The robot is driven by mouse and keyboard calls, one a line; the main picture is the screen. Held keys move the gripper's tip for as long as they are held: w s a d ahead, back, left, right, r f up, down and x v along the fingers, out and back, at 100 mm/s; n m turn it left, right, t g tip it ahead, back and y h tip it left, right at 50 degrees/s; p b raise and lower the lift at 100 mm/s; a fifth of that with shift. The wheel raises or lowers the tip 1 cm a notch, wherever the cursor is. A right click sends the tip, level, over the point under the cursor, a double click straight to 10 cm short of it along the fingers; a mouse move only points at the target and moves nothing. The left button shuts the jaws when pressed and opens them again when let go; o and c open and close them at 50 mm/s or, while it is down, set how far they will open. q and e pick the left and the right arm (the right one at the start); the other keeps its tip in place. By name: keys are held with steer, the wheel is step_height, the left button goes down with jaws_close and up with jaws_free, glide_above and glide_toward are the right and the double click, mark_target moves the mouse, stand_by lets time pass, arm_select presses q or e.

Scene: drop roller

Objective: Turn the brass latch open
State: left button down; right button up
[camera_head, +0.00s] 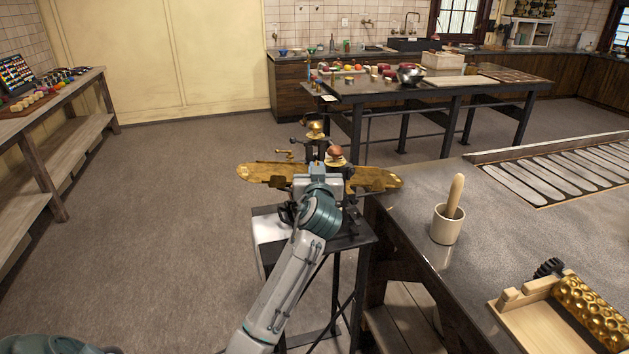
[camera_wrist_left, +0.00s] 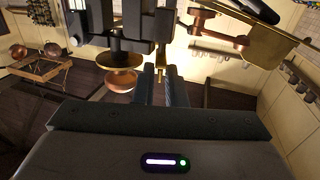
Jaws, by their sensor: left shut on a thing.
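The drop roller machine (camera_head: 330,205) stands on a dark metal stand, with a long brass piece (camera_head: 255,173) reaching out to both sides. My left gripper (camera_head: 318,170) is at the middle of the machine, and my wrist hides much of what is in front of it. In the left wrist view my left gripper (camera_wrist_left: 163,88) is shut on a thin upright brass piece (camera_wrist_left: 160,72), which seems to be the brass latch. The latch's lower end is hidden between the fingers. My right gripper is not in view.
A stone-topped table (camera_head: 405,230) stands close on the right, with a mortar and pestle (camera_head: 447,225) and a wooden frame with a gold textured roller (camera_head: 590,312). A long bench (camera_head: 440,92) stands behind. The floor to the left (camera_head: 165,200) is clear.

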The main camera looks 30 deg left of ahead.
arm_select(q)
steer(key=shift+w+d+n+g+y+b, duration=0.2)
steer(key=shift+n+g+y+b, duration=0.7)
steer(key=shift+b, duration=0.3)
steer(key=shift+w+d+n+g+y+b, duration=0.1)
steer(key=shift+d+n+g+y+b, duration=0.05)
steer(key=shift+n+g+y+b, duration=0.8)
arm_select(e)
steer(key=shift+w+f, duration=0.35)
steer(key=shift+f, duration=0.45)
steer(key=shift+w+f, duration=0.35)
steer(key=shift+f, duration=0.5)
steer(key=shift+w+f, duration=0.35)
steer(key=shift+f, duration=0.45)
arm_select(q)
steer(key=shift+m, duration=0.25)
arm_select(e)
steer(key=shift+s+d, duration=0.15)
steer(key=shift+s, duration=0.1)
arm_select(q)
steer(key=c, duration=1.6)
jaws_free()
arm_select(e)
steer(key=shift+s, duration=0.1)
